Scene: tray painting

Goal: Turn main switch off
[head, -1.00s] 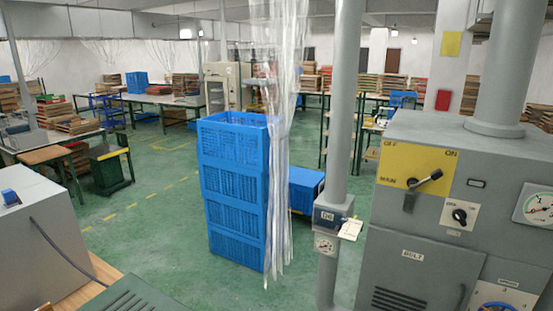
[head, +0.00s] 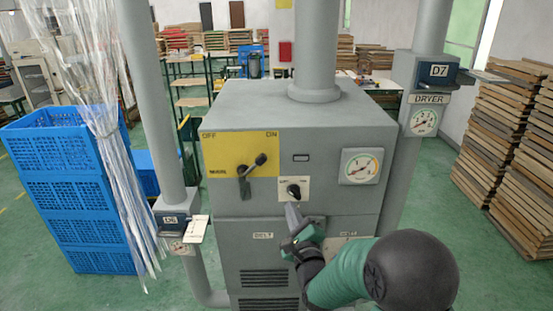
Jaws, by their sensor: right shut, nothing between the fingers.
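The main switch (head: 252,165) is a dark lever on a yellow plate (head: 225,150) on the grey machine's front. The plate reads OFF at left and ON at right. The lever tilts up and right, with its knob towards ON. A dark tab hangs below its pivot. My right gripper (head: 291,208) is shut and empty. In the picture it sits below and right of the lever, just under a small black knob switch (head: 293,191). I cannot tell whether it touches the panel. My left gripper is not in view.
The grey machine (head: 330,115) has a gauge (head: 361,167) on its front and a pipe (head: 315,45) on top. A pole with box D6 (head: 174,222) stands at left, beside blue crates (head: 65,190). A dryer box (head: 428,78) and stacked boards (head: 515,140) are at right.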

